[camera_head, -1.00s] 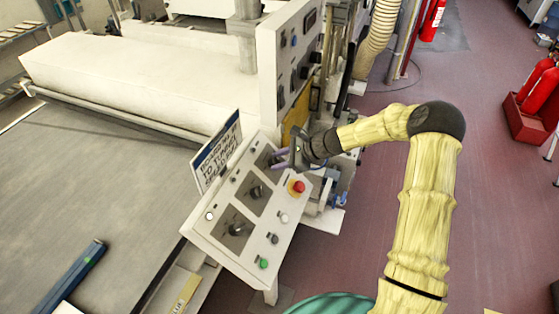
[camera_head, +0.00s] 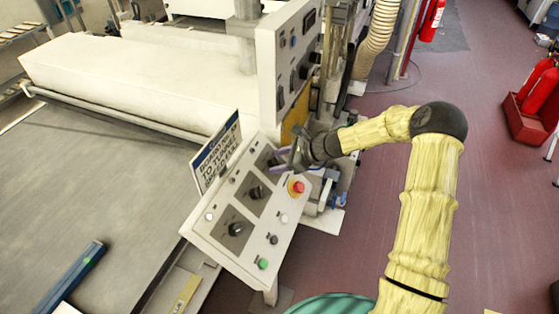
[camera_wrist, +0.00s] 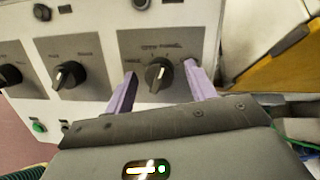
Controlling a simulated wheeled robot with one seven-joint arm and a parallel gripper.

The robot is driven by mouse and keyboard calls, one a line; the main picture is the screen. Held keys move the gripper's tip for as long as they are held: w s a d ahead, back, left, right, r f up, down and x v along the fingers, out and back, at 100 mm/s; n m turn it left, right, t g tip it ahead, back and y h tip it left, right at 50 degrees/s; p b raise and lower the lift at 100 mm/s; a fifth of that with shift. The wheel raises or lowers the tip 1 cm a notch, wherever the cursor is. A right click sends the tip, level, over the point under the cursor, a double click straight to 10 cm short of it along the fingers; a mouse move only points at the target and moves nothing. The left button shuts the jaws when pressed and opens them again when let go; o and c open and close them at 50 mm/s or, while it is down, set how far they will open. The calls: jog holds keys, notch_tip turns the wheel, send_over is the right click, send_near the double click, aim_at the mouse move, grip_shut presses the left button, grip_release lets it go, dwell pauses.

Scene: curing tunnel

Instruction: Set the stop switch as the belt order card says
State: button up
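The order card (camera_head: 216,152) stands upright at the back edge of the sloped control panel (camera_head: 222,252). I can make out "TO TUNNEL" on it; the rest is too small to read surely. The panel carries several black rotary switches. My gripper (camera_head: 287,158) is over the one at the panel's far end. In the wrist view, my gripper (camera_wrist: 160,72) is open, its two purple fingers on either side of that black knob (camera_wrist: 158,75), with gaps to it. The knob's label is too blurred to read surely. Another black knob (camera_wrist: 69,76) is to its left.
A red mushroom button (camera_head: 296,187) sits close to my gripper on the panel's right edge. A green button (camera_head: 263,264) is at the near end. An upright control cabinet (camera_head: 270,75) stands just behind. The belt (camera_head: 100,185) is to the left; open floor is to the right.

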dwell(0.3)
jog(key=b+v, duration=0.4)
jog(key=v, duration=1.3)
jog(key=shift+d+b, duration=0.2)
jog(key=shift+b, duration=0.15)
jog(key=shift+s, duration=0.1)
jog(key=s+d+f+n+h, duration=0.1)
jog(key=s+d+n+h, duration=0.1)
jog(key=s+n+h, duration=0.3)
jog(key=s+d+f+n+h, duration=0.1)
jog(key=s+n+h, duration=0.4)
jog(key=s+n, duration=0.9)
jog(key=s, duration=0.4)
jog(key=shift+s+d+f+h, duration=0.3)
jog(key=shift+s+d+f, duration=0.05)
jog(key=shift+s, duration=0.05)
